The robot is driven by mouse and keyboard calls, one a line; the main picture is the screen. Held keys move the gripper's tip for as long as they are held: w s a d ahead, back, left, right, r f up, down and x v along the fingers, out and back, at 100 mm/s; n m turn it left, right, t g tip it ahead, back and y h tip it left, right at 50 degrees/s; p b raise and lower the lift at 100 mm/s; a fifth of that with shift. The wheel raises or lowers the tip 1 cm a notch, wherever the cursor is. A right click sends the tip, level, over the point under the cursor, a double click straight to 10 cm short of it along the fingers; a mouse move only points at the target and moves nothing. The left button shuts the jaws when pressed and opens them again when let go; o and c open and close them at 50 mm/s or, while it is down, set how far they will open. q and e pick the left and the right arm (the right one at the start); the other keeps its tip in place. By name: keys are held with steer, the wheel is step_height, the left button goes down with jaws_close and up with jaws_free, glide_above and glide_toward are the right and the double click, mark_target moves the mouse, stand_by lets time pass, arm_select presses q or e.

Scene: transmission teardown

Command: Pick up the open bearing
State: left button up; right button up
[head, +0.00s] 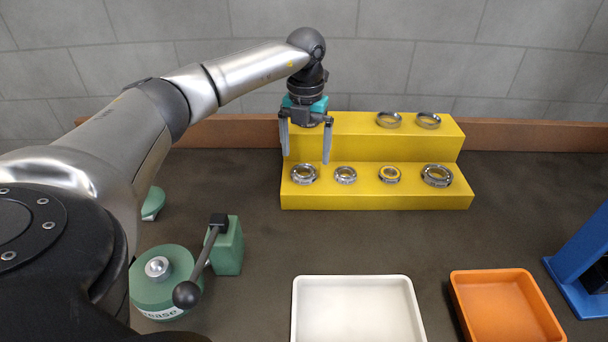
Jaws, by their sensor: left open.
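Several ring-shaped bearings stand in a row on the lower step of a yellow two-step stand (375,199). The row has a far-left bearing (304,174), a smaller one (345,175), one with a yellowish inner ring (389,174), and a larger one (437,175) at the right. I cannot tell for sure which is the open bearing. My left gripper (305,157) points down, open and empty, at the stand's left end. Its fingers hang above the far-left bearing, one to each side of it in the picture. My right gripper is not in view.
Two thin rings (388,120) (428,121) sit on the upper step. A white tray (297,315) and an orange tray (461,309) are in front. A green grease pot (150,290) and a green lever block (229,247) stand left, a blue device (585,255) right. The middle table is clear.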

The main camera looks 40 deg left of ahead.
mark_target(303, 166)
arm_select(q)
step_height(303, 166, down, 5)
steer(key=shift+s+a+f+b, duration=0.1)
steer(key=shift+s+a+b, duration=0.05)
steer(key=shift+b, duration=0.2)
steer(key=shift+c, duration=0.2)
steer(key=c, duration=1.4)
steer(key=shift+c, duration=0.2)
steer(key=shift+r, duration=0.25)
